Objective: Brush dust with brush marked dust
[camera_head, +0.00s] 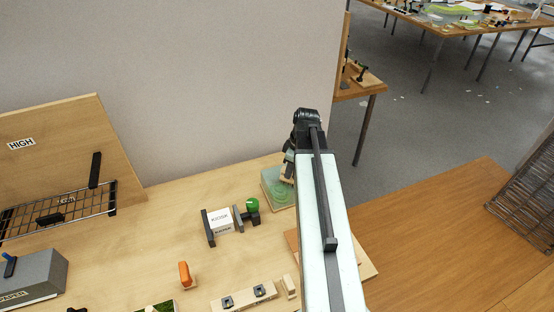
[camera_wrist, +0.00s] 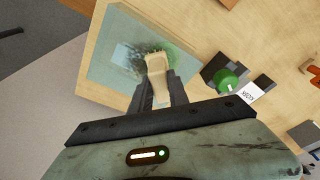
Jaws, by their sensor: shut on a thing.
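My gripper (camera_wrist: 161,88) is shut on a pale wooden brush (camera_wrist: 158,72) in the wrist view. The brush's dark bristle end points at a pale green-blue square panel (camera_wrist: 108,72), over or on it; I cannot tell if it touches. A greyish speckled patch (camera_wrist: 124,56) and a soft green patch lie on the panel beside the bristles. No marking on the brush can be read. In the head view the panel (camera_head: 271,190) sits at the table's back right edge, and my gripper (camera_head: 288,172) is above it, partly hidden by my arm.
A green round knob (camera_head: 252,205) and a white labelled block (camera_head: 219,221) between dark holders stand left of the panel. An orange piece (camera_head: 186,274), a wire rack (camera_head: 55,210) and a board marked HIGH (camera_head: 60,150) are further left. A grey wall rises behind.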

